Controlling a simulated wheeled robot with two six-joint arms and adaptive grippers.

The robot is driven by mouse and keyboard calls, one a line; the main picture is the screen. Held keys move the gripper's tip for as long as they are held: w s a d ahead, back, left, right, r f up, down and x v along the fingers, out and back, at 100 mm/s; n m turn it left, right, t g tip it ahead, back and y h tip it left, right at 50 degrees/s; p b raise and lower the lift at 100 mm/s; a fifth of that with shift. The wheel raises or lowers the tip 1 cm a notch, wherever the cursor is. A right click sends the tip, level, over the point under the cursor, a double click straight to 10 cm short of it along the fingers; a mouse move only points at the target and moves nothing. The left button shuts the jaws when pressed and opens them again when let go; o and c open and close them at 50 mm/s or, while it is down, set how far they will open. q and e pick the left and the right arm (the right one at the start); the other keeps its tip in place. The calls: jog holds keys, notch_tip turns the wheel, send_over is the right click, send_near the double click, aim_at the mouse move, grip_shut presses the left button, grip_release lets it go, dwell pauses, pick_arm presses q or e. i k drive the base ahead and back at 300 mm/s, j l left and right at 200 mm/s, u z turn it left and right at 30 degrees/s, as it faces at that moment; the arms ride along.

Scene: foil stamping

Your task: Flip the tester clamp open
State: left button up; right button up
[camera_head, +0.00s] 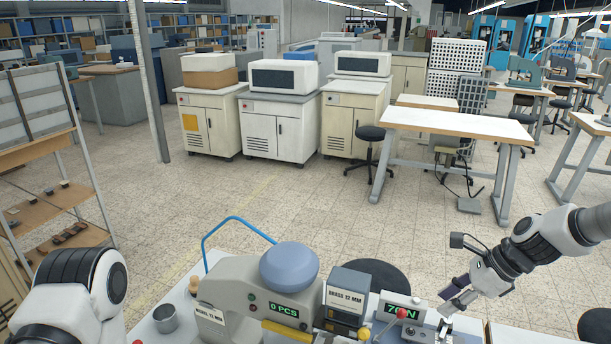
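The tester (412,304) is a white unit at the front right of the bench, with a green display that appears to read 70 N. A thin lever with a red ball knob (401,313) leans up and right in front of it; I cannot tell for sure that this is the clamp. My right gripper (449,300) hangs just right of the tester, pointing down and left, apart from the red knob. Its fingers overlap in this view, so their opening is unclear. My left arm is at the lower left; its gripper is out of view.
A grey machine (235,290) with a blue-grey dome (289,266) and a "0 PCS" display stands left of the tester. A box marked BRASS 12 MM (346,296) stands between them. A metal cup (165,319) is at the left. A dark round stool (375,276) is behind.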

aim_at(447, 322)
jog(key=k, duration=0.95)
